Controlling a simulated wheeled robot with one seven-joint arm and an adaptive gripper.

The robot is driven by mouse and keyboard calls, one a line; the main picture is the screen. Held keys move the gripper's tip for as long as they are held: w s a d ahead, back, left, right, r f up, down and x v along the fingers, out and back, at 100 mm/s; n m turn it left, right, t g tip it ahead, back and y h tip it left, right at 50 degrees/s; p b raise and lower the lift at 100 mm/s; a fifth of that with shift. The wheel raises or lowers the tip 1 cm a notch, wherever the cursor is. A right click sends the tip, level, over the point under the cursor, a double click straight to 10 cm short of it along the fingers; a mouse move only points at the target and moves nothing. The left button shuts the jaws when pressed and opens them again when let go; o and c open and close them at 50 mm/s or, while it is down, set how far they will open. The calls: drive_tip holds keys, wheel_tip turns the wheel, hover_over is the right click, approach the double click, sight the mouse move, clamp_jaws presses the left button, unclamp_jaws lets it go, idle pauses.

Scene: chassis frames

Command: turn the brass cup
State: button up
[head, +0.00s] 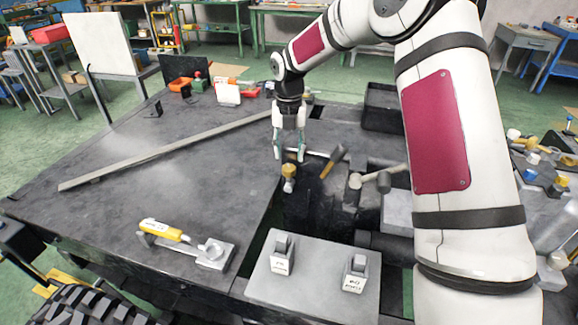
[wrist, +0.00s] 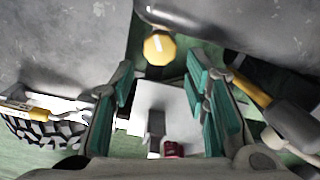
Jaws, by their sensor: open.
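The brass cup (head: 289,170) is a small yellow-gold piece at the table's inner edge, seemingly on a pale fitting. In the wrist view a brass-yellow, many-sided round top (wrist: 160,48) shows beyond the fingertips, a little above the picture's middle; I take it for the same cup. My gripper (head: 289,155) points down close to the cup in the head view. Its teal-padded fingers are apart in the wrist view (wrist: 160,88), with nothing held between them. The cup appears apart from both fingers, though the exact gap cannot be told.
A mallet (head: 334,161) and another hammer (head: 370,181) lie right of the cup. A grey plate (head: 315,281) with two labelled blocks is in front. A long metal bar (head: 160,155) crosses the dark table (head: 110,195). A yellow-handled tool (head: 165,230) lies front left.

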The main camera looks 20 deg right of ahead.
sight(288, 167)
wheel_tip(288, 167, down, 6)
drive_tip(key=shift+f, duration=0.1)
idle(0.4)
drive_tip(key=c, duration=0.9)
drive_tip(key=shift+o, duration=0.2)
drive_tip(key=shift+m, duration=0.3)
drive_tip(key=m+b, duration=0.1)
drive_tip(key=m, duration=0.3)
drive_tip(key=shift+w+a+m, duration=0.1)
drive_tip(key=shift+m, duration=0.2)
drive_tip(key=m+b, duration=0.1)
drive_tip(key=m, duration=0.4)
drive_tip(key=shift+w+m, duration=0.1)
drive_tip(key=shift+m, duration=0.2)
